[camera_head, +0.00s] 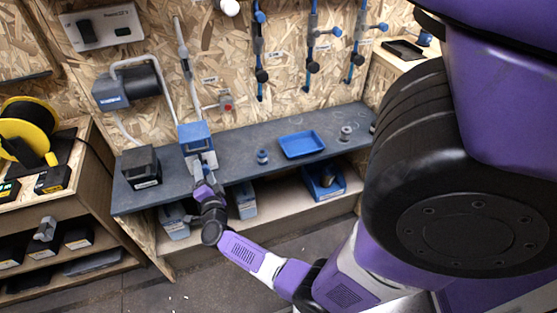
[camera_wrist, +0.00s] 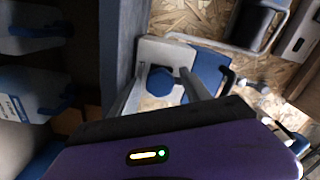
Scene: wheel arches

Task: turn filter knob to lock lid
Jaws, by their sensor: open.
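The filter unit (camera_head: 196,133) with its blue top stands against the wall at the left part of the dark bench, with pipes rising behind it. In the wrist view its pale housing (camera_wrist: 160,52) carries a dark blue, many-sided filter knob (camera_wrist: 160,81). My gripper (camera_head: 203,170) reaches up to the front of the unit in the head view, where it hides part of the unit. In the wrist view my gripper (camera_wrist: 157,88) is open, with one finger on each side of the knob. Whether the fingers touch the knob, I cannot tell.
A black box (camera_head: 141,167) sits left of the unit on the bench (camera_head: 238,158). A blue cup-like part (camera_head: 262,157), a blue tray (camera_head: 302,144) and a metal part (camera_head: 346,133) lie to the right. Bins (camera_head: 244,199) stand on the shelf below.

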